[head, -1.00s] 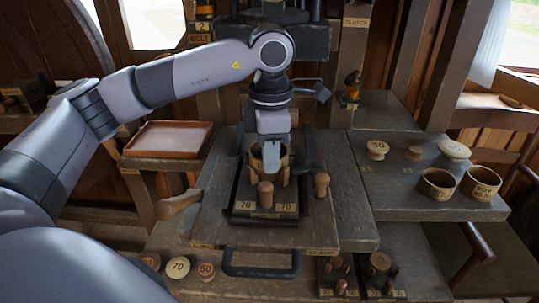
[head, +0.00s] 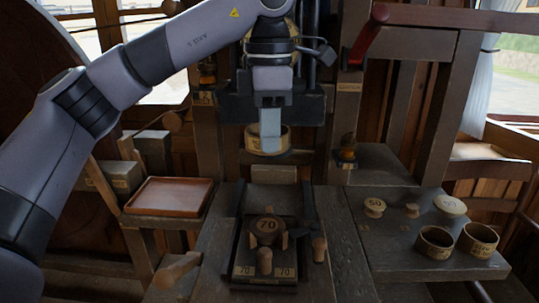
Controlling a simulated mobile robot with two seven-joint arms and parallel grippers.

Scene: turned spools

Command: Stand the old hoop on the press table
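The old hoop (head: 252,142), a tan wooden ring, hangs from my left gripper (head: 270,138) in the upper middle of the head view. The gripper's fingers are closed on the hoop's wall. The hoop is in the air above and behind the dark clamp fixture (head: 263,272), in front of the dark press frame (head: 228,108). I cannot make out for certain which surface is the press table. My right gripper is not in view.
Two other rings, one left (head: 434,243) and one right (head: 478,240), stand on the right bench with several knobs. An empty reddish tray (head: 168,197) is at left. A red-handled lever (head: 370,35) is at upper right. Wooden handles flank the fixture.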

